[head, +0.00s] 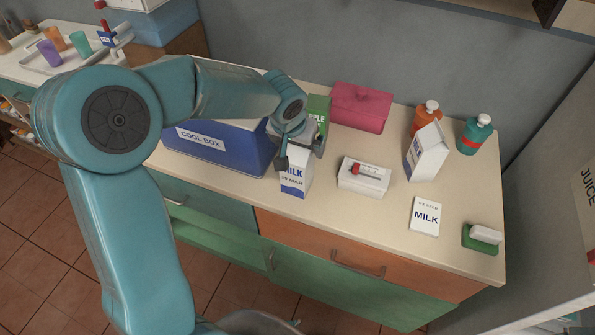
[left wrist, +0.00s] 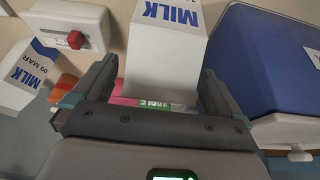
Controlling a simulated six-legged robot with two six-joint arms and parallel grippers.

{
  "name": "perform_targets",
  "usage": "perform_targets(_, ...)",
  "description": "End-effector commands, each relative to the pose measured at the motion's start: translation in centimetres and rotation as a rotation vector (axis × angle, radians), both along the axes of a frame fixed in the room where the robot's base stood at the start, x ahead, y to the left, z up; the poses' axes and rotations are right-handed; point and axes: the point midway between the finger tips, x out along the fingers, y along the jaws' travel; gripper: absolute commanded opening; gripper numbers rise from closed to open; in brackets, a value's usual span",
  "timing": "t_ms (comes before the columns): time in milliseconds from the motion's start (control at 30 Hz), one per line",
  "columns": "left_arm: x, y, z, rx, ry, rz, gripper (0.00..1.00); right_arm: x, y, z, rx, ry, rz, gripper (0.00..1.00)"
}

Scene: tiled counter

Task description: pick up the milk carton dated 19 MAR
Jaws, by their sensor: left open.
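A white and blue milk carton (head: 294,182) stands on the counter beside the cool box. Its small date appears to read 19 MAR in the head view. My left gripper (head: 301,153) is open at the carton's top, with a finger on either side. In the left wrist view the carton (left wrist: 166,50) lies between the open fingers of my left gripper (left wrist: 157,78); its date is out of frame there. A second milk carton (head: 427,153) stands farther right; in the left wrist view this carton (left wrist: 28,68) reads 09 MAR. My right gripper is not in view.
The blue cool box (head: 222,148) is close on the left. A green carton (head: 318,108) and pink box (head: 361,106) stand behind. A white box with a red knob (head: 363,178), a MILK card (head: 425,216), a green sponge-like item (head: 482,238) and two bottles (head: 474,134) are right.

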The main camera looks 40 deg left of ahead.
Motion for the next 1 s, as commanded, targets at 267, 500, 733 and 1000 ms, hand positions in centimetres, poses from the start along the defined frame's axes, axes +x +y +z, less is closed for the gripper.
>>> perform_targets(267, 0.30, 0.06, -0.73, -0.001, -0.001, 0.000, 1.00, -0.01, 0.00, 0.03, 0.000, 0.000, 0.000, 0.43)
perform_targets(500, 0.29, 0.07, -0.71, 0.000, -0.001, 0.000, 0.35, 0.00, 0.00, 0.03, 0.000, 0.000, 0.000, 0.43)
perform_targets(733, 0.35, 0.08, -0.58, 0.000, -0.004, 0.000, 0.00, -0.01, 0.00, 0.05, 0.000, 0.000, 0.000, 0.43)
perform_targets(1000, 0.40, 0.12, 0.14, 0.002, -0.007, 0.001, 0.00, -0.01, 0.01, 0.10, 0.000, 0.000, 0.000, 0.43)
